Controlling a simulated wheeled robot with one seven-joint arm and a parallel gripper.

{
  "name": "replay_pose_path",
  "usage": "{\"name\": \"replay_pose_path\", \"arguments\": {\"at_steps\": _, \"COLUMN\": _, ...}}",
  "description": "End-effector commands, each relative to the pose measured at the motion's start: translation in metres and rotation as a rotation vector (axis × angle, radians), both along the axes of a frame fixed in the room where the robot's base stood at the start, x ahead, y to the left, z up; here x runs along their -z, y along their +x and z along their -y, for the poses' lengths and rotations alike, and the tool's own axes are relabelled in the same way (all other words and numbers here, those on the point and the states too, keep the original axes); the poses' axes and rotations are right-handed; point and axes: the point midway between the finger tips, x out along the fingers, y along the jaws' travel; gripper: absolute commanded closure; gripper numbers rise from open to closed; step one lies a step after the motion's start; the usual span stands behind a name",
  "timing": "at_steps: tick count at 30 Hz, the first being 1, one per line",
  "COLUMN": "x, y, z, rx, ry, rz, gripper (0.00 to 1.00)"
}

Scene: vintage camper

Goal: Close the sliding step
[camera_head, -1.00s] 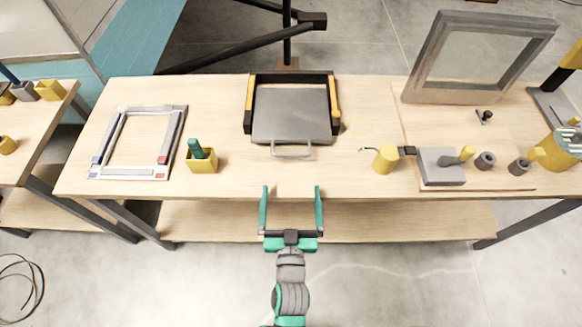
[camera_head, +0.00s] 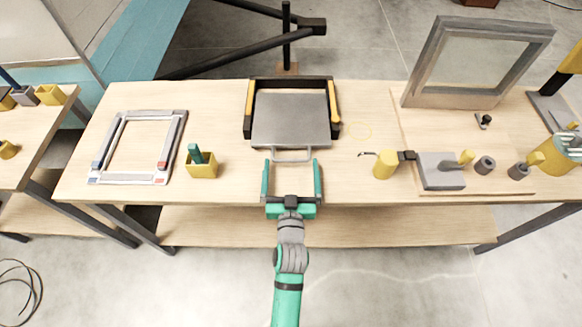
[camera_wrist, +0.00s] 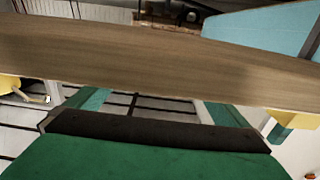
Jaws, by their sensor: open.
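The sliding step (camera_head: 290,120) is a grey flat plate set in a black frame with yellow side pieces (camera_head: 335,102), on the wooden table. The plate sticks out of the frame's front, toward me. A light grey bar handle (camera_head: 291,160) is on its front edge. My gripper (camera_head: 291,162) is open, with its two green fingers apart on either side of the handle in the head view. Whether the fingers are level with the handle is not clear. In the wrist view the gripper (camera_wrist: 155,105) shows its green fingers apart with nothing seen held between them.
A yellow box with a green item (camera_head: 202,164) and a grey frame (camera_head: 140,146) lie to the left. A yellow cylinder (camera_head: 385,164), a grey block (camera_head: 440,171) and an upright framed pane (camera_head: 478,62) stand to the right. The tabletop beside the step is mostly clear.

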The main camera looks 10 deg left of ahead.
Motion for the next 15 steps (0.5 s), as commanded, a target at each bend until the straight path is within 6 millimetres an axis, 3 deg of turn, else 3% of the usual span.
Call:
{"name": "replay_pose_path", "arguments": {"at_steps": 9, "x": -0.0001, "y": 0.0024, "z": -0.0003, "rx": 0.0, "ry": 0.0, "rz": 0.0, "gripper": 0.0}}
{"name": "replay_pose_path", "arguments": {"at_steps": 11, "x": 0.0, "y": 0.0023, "z": -0.0003, "rx": 0.0, "ry": 0.0, "rz": 0.0, "gripper": 0.12}}
{"name": "replay_pose_path", "arguments": {"at_steps": 15, "x": -0.0001, "y": 0.0023, "z": -0.0002, "rx": 0.0, "ry": 0.0, "rz": 0.0, "gripper": 0.45}}
